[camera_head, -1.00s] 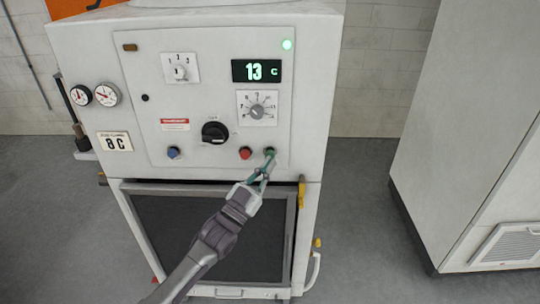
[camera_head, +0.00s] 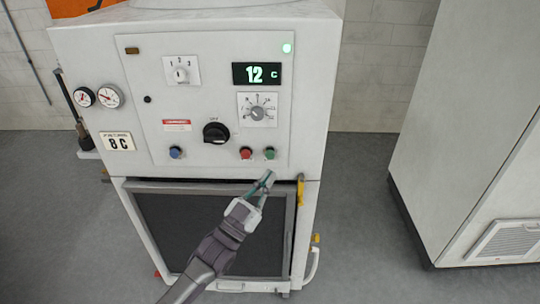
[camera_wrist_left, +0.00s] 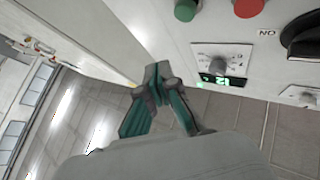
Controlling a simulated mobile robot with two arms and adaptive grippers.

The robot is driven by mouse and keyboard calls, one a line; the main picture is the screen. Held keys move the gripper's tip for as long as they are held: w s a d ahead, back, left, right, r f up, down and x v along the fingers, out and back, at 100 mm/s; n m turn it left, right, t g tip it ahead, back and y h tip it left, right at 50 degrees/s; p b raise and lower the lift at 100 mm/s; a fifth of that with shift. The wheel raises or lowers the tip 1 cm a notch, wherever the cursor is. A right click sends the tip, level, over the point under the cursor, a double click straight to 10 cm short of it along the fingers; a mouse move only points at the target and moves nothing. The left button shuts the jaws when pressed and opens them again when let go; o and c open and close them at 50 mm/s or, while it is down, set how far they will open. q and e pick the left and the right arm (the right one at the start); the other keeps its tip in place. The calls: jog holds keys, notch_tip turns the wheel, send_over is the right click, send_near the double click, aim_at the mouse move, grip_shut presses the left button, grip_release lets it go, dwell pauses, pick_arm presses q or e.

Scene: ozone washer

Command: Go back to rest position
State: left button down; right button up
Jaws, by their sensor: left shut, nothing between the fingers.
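My left gripper (camera_head: 266,177) is shut and empty in the head view. It hangs in front of the washer just below the green button (camera_head: 270,153), apart from it. In the left wrist view the gripper's fingertips (camera_wrist_left: 157,72) meet, with nothing between them. That view also shows the green button (camera_wrist_left: 186,10) and the red button (camera_wrist_left: 248,8) on the panel beyond. The washer (camera_head: 85,45) has a lit display (camera_head: 257,74) that reads 12 C. My right gripper is not in view.
The washer's dark front door (camera_head: 175,225) is behind my left arm. A pale cabinet (camera_head: 450,140) stands at the right. Grey floor (camera_head: 355,200) lies open between them.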

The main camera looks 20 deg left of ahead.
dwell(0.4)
pick_arm(q)
notch_tip(320, 180, down, 22)
jog(key=s+a+n+g+y, duration=0.1)
jog(key=a+n+g+y, duration=0.2)
jog(key=g+y, duration=0.2)
jog(key=s+a+f+g+y, duration=0.1)
jog(key=s+f+g, duration=0.1)
jog(key=s+f, duration=0.5)
jog(key=s+a+f+g+y, duration=0.1)
jog(key=s+f+g, duration=0.15)
jog(key=f, duration=0.75)
jog(key=s+a+f+n+g+y, duration=0.1)
jog(key=s+f+g, duration=0.5)
jog(key=s+f, duration=1.15)
jog(key=s+f+g, duration=0.2)
jog(key=s, duration=0.8)
jog(key=s+f+g, duration=0.2)
jog(key=s+g, duration=0.1)
jog(key=s, duration=0.8)
jog(key=shift+a+f+n+y, duration=0.2)
jog(key=shift+f+n+y, duration=0.1)
jog(key=shift+f+y, duration=0.1)
jog(key=shift+w+r, duration=0.1)
jog(key=shift+d, duration=0.1)
